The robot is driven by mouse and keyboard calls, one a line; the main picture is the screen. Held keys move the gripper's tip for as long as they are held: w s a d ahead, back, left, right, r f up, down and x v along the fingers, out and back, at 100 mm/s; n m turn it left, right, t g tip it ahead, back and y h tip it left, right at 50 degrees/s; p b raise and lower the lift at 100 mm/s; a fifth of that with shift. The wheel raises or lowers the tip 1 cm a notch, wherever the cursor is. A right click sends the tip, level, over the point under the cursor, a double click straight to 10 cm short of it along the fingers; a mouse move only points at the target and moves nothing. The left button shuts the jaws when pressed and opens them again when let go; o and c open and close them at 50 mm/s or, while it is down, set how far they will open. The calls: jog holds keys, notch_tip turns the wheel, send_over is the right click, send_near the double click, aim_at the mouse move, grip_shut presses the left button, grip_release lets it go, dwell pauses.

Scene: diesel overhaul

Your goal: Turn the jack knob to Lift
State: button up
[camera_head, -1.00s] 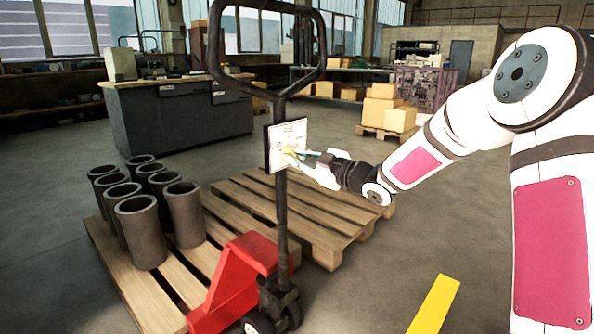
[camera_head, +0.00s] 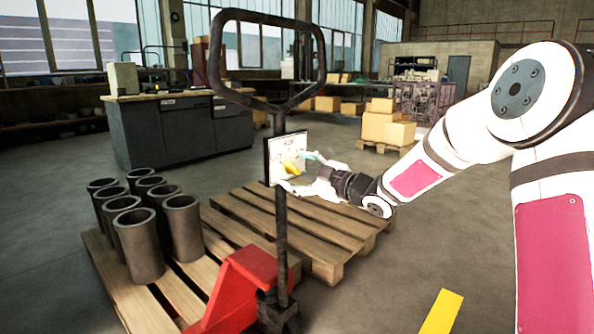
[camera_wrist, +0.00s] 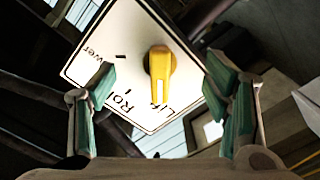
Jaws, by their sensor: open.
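The yellow jack knob (camera_wrist: 160,76) sits on a white label plate (camera_wrist: 112,25) on the jack's handle post. In the wrist view its white-marked end points down the picture, at the partly covered lettering "Lif". The "Roll" and "Lower" lettering lies to its left, partly hidden. My gripper (camera_wrist: 162,92) is open, with one green-padded finger on each side of the knob and a clear gap to both. In the head view the knob (camera_head: 293,168) and plate (camera_head: 272,160) face my gripper (camera_head: 304,173), which stands just right of them.
The black handle loop (camera_head: 222,60) rises above the plate. The red jack body (camera_head: 240,285) is at a pallet (camera_head: 105,262) carrying several grey cylinders (camera_head: 140,245). An empty pallet (camera_head: 325,262) lies behind my gripper. Open floor is at the right, with a yellow stripe (camera_head: 441,312).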

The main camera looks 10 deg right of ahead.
jog(key=v, duration=0.7)
dwell(0.3)
